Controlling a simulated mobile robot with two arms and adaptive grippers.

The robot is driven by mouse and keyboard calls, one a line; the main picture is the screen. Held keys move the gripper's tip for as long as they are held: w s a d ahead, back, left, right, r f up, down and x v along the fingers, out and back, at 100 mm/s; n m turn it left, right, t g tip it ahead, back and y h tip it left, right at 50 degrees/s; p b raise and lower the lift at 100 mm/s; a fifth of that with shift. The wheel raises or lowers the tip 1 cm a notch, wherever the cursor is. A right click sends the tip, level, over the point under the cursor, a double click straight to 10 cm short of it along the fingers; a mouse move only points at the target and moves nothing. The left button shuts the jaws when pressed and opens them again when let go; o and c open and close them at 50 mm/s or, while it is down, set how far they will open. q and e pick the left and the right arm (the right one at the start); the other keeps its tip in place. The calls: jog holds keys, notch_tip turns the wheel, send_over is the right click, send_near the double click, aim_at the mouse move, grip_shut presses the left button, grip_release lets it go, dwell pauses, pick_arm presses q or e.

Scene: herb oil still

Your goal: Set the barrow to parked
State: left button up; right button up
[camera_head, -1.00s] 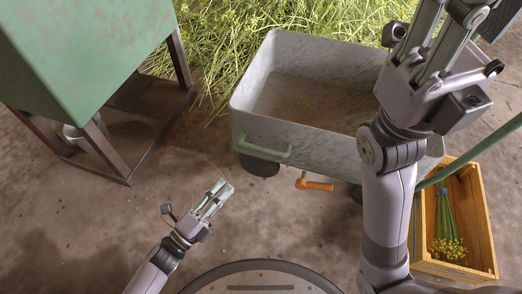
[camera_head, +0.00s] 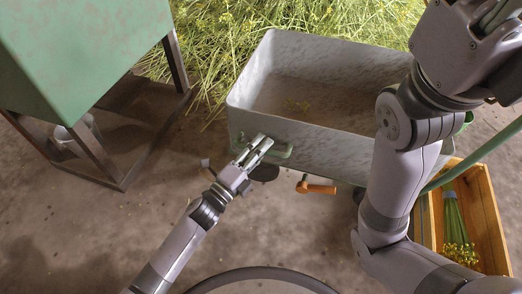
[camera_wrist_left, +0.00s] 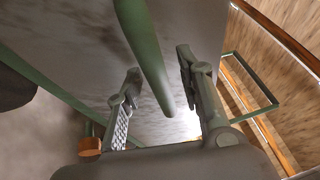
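The barrow (camera_head: 290,125) is a grey, worn tub with a green handle (camera_head: 280,153) on its near left side. Under its near edge an orange-gripped lever (camera_head: 318,188) sticks out to the right; an orange piece also shows at lower left in the left wrist view (camera_wrist_left: 90,147). My left gripper (camera_head: 259,147) is at the left part of the green handle. In the left wrist view a green bar (camera_wrist_left: 147,50) lies between its two spread fingers, with gaps on both sides. My right gripper (camera_head: 490,15) is at the top right, its fingers mostly cut off.
A green box on dark legs (camera_head: 85,55) stands at the left. Cut plants (camera_head: 210,50) lie behind the barrow. A wooden crate (camera_head: 490,215) holding a green bundle (camera_head: 455,225) is at the right, below a green pole (camera_head: 480,152).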

pick_arm(q)
jog(key=shift+c, duration=0.2)
grip_shut()
dwell(0.3)
dwell(0.4)
